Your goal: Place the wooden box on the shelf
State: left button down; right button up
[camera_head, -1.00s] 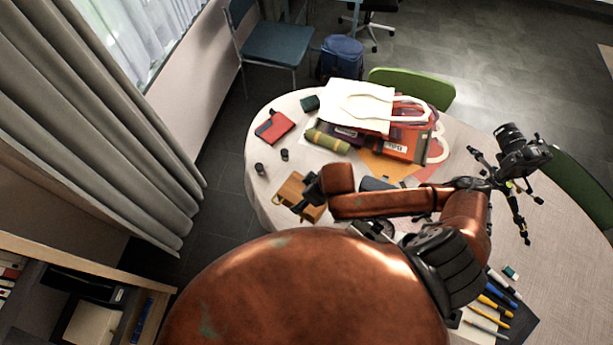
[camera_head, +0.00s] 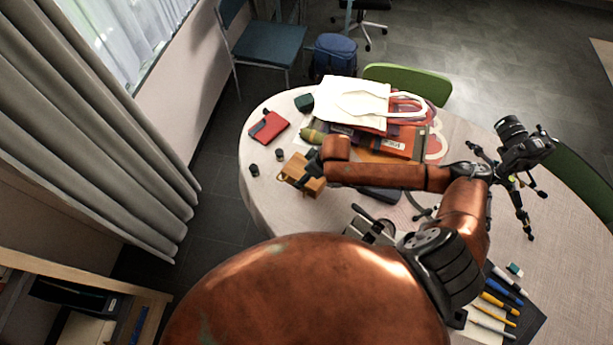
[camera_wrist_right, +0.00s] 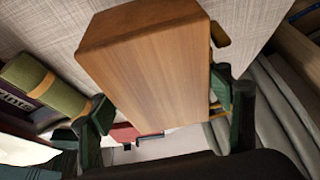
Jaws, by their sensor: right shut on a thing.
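The wooden box (camera_head: 301,179) is light brown with a small loop or handle on its left side. My right gripper (camera_head: 314,161) is shut on it, over the near-left part of the round table (camera_head: 262,208). In the right wrist view the box (camera_wrist_right: 145,62) fills the middle, between dark green fingers of the gripper (camera_wrist_right: 165,112). It looks raised off the tabletop, but its height is hard to tell. The wooden shelf (camera_head: 150,294) stands at the lower left, with its inside partly cut off. My left gripper is not in view.
Two small black cylinders (camera_head: 280,155), a red notebook (camera_head: 269,127) and a green roll (camera_head: 313,136) lie near the box. A grey curtain (camera_head: 95,130) hangs left; floor shows between table and shelf.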

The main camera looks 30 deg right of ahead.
jog(key=shift+w+d+f, duration=0.1)
jog(key=shift+w, duration=0.15)
jog(key=shift+w+d+f+b, duration=0.1)
jog(key=shift+f+b, duration=0.05)
jog(key=shift+f, duration=0.75)
jog(key=shift+w+f+b, duration=0.1)
jog(key=shift+f+b, duration=0.05)
jog(key=shift+f, duration=0.7)
jog(key=shift+f, duration=0.1)
jog(key=o, duration=2)
jog(key=shift+s+f, duration=0.1)
jog(key=shift+f, duration=0.05)
